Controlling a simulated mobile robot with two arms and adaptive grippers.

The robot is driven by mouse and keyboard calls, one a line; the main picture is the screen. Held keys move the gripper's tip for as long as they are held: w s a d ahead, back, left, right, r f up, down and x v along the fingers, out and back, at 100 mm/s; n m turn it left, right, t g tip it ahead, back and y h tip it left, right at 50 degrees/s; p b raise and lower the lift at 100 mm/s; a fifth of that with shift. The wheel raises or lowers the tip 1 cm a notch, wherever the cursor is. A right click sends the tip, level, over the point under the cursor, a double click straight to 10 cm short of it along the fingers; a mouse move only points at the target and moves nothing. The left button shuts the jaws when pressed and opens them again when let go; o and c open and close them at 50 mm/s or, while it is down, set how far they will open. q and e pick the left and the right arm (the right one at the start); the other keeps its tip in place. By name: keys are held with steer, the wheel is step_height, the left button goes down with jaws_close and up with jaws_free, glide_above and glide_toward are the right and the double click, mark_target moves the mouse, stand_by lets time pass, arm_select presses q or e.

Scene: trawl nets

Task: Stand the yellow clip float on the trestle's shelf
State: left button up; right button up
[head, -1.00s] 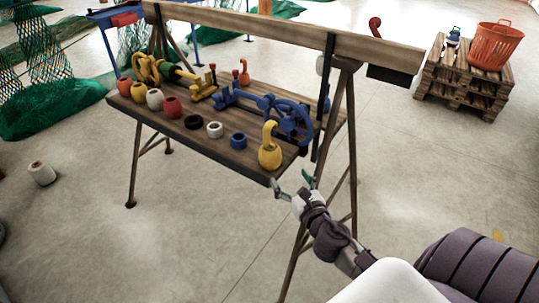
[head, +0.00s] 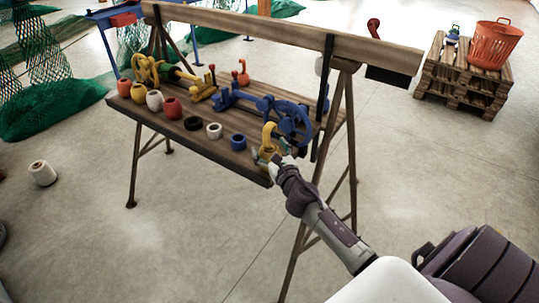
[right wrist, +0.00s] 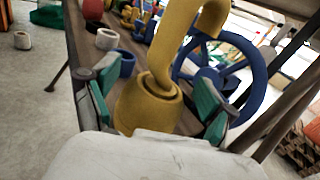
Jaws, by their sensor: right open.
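The yellow clip float (head: 269,134), with a round body and a hooked top, stands upright at the near right end of the trestle's wooden shelf (head: 215,147). My right gripper (head: 272,158) is at the float, and its wrist hides part of the float's body. In the right wrist view, the float (right wrist: 148,105) sits between the two green-padded fingers of the right gripper (right wrist: 153,100). The fingers are open, one on each side of it; I cannot tell whether either touches. My left gripper is not in view.
A blue handwheel (head: 293,122) stands close behind the float. A blue ring (head: 238,142), a white ring (head: 214,131) and several coloured floats line the shelf's front edge. A beam (head: 280,32) runs above. An orange basket (head: 494,45) sits on a pallet stack at the right.

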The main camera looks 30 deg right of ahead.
steer(key=shift+w+d, duration=0.1)
steer(key=shift+w, duration=0.55)
steer(key=shift+s, duration=0.1)
jaws_close()
steer(key=shift+r, duration=0.1)
